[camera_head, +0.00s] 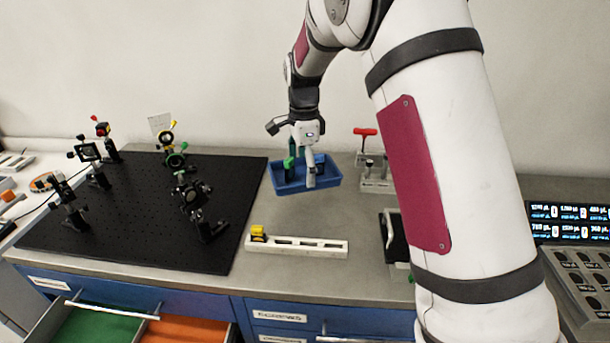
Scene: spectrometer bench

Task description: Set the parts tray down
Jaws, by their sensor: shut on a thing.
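The blue parts tray (325,183) is at the back of the grey bench top, just right of the black breadboard. A green part (289,165) and a dark blue part stand up in it, partly hidden by my gripper. My gripper (309,180) points down at the tray and is shut on it, with a finger over the near wall. The tray looks level. I cannot tell whether its underside touches the bench.
The black breadboard (130,235) with several optical mounts fills the left. A white slotted rack (300,246) with a yellow piece lies in front of the tray. A holder (375,183) with a red-handled tool (365,133) stands close on the right. Bare bench (300,214) lies between tray and rack.

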